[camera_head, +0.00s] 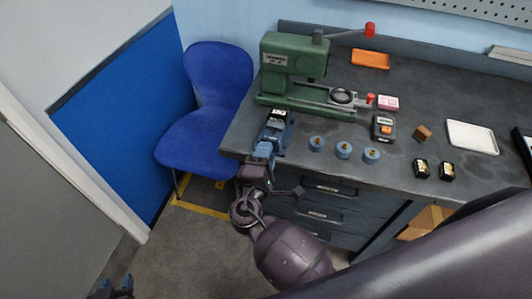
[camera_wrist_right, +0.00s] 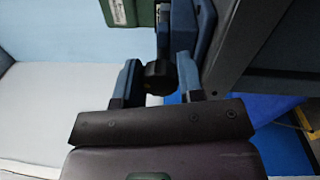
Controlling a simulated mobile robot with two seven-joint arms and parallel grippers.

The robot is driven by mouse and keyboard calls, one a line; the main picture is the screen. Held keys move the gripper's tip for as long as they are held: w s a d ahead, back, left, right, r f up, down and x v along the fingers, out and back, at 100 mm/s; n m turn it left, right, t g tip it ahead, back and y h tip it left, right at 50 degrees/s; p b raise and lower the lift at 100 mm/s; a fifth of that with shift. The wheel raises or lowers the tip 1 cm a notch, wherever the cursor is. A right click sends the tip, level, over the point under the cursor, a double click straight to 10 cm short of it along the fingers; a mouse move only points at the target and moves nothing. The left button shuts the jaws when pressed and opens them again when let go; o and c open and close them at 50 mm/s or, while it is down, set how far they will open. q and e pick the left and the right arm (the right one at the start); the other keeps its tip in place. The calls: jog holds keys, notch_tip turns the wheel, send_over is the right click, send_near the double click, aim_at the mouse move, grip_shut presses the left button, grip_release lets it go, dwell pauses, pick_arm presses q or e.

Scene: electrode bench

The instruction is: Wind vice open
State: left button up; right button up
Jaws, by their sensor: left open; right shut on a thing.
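The small blue vice (camera_head: 283,138) is mounted at the bench's front left edge, below the green machine. Its blue body also shows in the right wrist view (camera_wrist_right: 206,28). My right gripper (camera_head: 262,154) is at the front of the vice. In the right wrist view my right gripper (camera_wrist_right: 158,84) has its two blue fingers on either side of the vice's dark round knob (camera_wrist_right: 158,74), shut on it. In the head view my own gripper hides the knob. My left gripper (camera_head: 115,288) is open and empty, low over the floor at the bottom left, partly cut off.
A green machine (camera_head: 290,55) with red knobs stands behind the vice. Several blue round pieces (camera_head: 343,150), a meter (camera_head: 384,127) and a white tray (camera_head: 472,137) lie to the right. A blue chair (camera_head: 215,85) stands left of the bench (camera_head: 400,185).

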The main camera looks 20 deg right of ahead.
pick_arm(q)
jog(key=shift+s, duration=0.15)
pick_arm(e)
jog(key=shift+r, duration=0.1)
jog(key=o, duration=0.9)
pick_arm(q)
jog(key=shift+s+f, duration=0.15)
pick_arm(e)
jog(key=shift+a, duration=0.1)
pick_arm(q)
jog(key=shift+f+b, duration=0.75)
jog(key=shift+f, duration=0.1)
pick_arm(e)
jog(key=v, duration=1)
jog(key=shift+s+a, duration=0.2)
jog(key=shift+s, duration=0.05)
pick_arm(q)
jog(key=shift+s, duration=0.15)
